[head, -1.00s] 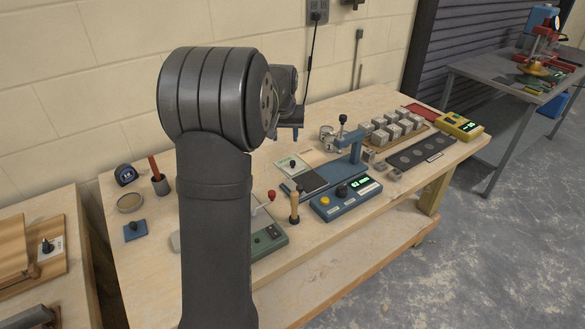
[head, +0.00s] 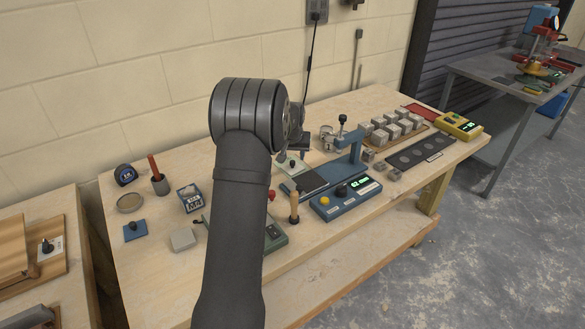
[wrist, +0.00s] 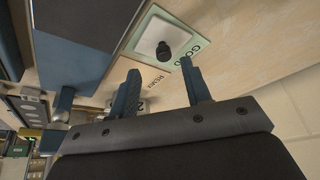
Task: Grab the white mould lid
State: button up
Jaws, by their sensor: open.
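The white mould lid (wrist: 162,38) is a flat white plate with a black knob. It lies on a green pad marked GOOD (wrist: 188,53) in the wrist view. In the head view the lid (head: 290,164) shows on the bench, partly hidden by my arm's end. My gripper (wrist: 160,67) is open, with two blue fingers and nothing between them. In the wrist view the knob shows just beyond the fingertips, roughly between them, and the fingers appear apart from it. In the head view my gripper (head: 298,146) is above the lid's area.
A blue press stand (head: 345,172) and a blue control box (head: 345,199) stand right of the lid. Several grey cubes (head: 393,127) sit farther right. A blue lid (head: 135,231), a blue-white box (head: 190,198) and a grey block (head: 183,239) lie left. Another knobbed white plate (head: 52,250) is on the left bench.

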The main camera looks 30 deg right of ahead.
aim_at(293, 161)
jog(key=shift+w+x, duration=0.15)
jog(key=shift+x, duration=1)
jog(key=shift+w+x, duration=0.15)
jog(key=shift+x, duration=1)
jog(key=shift+a, duration=0.1)
grip_shut()
jog(key=shift+r, duration=0.1)
